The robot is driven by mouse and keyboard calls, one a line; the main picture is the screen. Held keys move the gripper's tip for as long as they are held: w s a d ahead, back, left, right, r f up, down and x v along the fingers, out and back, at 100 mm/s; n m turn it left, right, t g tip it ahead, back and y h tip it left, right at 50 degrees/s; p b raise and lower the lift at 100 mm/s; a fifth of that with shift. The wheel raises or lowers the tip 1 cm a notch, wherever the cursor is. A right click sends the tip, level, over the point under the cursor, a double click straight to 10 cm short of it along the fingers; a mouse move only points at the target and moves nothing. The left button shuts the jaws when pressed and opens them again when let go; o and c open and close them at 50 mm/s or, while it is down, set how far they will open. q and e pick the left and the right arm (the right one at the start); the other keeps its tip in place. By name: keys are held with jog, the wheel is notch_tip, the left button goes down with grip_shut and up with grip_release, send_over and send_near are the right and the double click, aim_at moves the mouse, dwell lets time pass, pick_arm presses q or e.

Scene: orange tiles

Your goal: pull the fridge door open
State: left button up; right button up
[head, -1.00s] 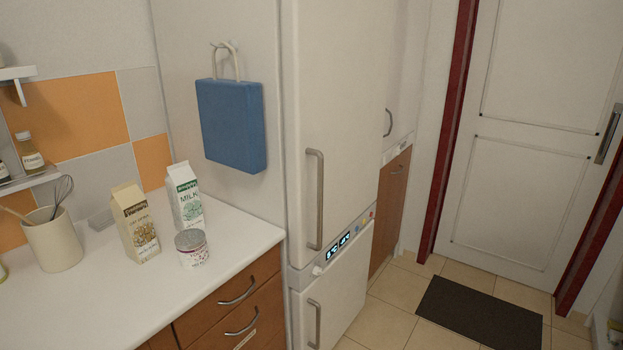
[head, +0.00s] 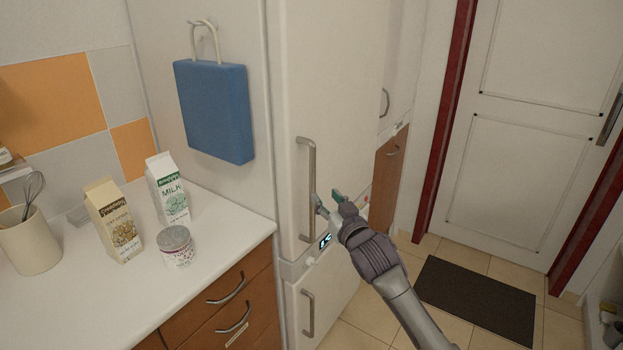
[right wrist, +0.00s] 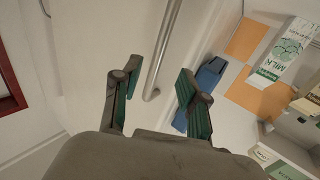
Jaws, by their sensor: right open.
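The white fridge door (head: 325,95) is shut, with a vertical grey handle (head: 307,185) on its left side. The handle also shows in the right wrist view (right wrist: 163,50), in the space between and beyond the fingertips. My right gripper (head: 327,198) comes in from the lower right and is open near the lower part of the handle. Its two green-padded fingers stand apart with nothing held between them in the right wrist view (right wrist: 158,95). I cannot tell whether a finger touches the handle. My left gripper is not in view.
A counter (head: 110,300) on the left holds a milk carton (head: 168,190), a second carton (head: 113,220), a tub (head: 176,247) and a utensil pot (head: 28,245). A blue bag (head: 213,110) hangs beside the fridge. A dark mat (head: 476,300) lies on the floor.

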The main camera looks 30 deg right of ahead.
aim_at(314, 183)
jog(key=w, duration=0.3)
jog(key=w+d, duration=0.1)
jog(key=w, duration=0.2)
jog(key=w+d+p, duration=0.1)
jog(key=w, duration=0.2)
jog(key=shift+w+f, duration=0.1)
jog(key=shift+w, duration=0.25)
jog(key=shift+c, duration=0.3)
grip_shut()
